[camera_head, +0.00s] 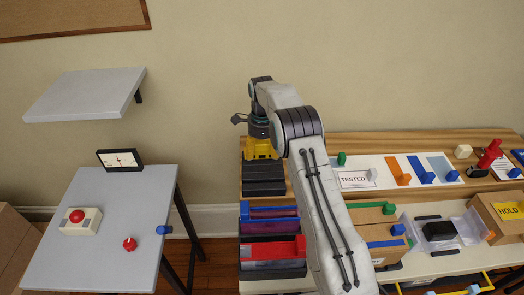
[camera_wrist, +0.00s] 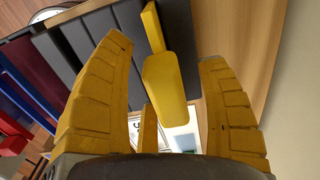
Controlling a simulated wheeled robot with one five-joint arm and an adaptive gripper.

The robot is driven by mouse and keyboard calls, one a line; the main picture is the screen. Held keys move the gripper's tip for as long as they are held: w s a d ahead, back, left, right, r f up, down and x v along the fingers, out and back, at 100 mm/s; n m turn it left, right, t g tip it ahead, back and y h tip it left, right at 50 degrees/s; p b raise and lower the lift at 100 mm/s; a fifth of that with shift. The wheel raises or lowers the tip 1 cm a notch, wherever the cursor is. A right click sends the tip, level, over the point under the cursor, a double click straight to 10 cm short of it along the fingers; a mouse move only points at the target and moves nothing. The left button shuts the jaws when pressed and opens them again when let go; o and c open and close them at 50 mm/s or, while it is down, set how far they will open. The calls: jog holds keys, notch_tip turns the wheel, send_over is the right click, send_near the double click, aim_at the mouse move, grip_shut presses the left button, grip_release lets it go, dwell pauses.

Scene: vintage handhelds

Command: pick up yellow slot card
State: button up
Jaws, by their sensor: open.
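The yellow slot card (camera_wrist: 165,85) shows in the wrist view as a broad yellow tab with a thin strip running up from it, beside dark grey slabs. In the head view my gripper (camera_head: 262,149) is above the dark slotted block (camera_head: 264,187) at the left end of the bench. There I cannot tell the card from the yellow fingers. The dark block also shows in the wrist view (camera_wrist: 72,55).
Red and blue bins (camera_head: 270,250) stand in front of the dark block. To the right are a TESTED mat (camera_head: 354,180) with coloured cards, a cardboard box (camera_head: 380,217) and a clear tray (camera_head: 465,222). A separate grey table (camera_head: 100,250) stands left.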

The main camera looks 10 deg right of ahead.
jog(key=shift+f, duration=0.4)
jog(key=c, duration=1.2)
jog(key=shift+c, duration=0.3)
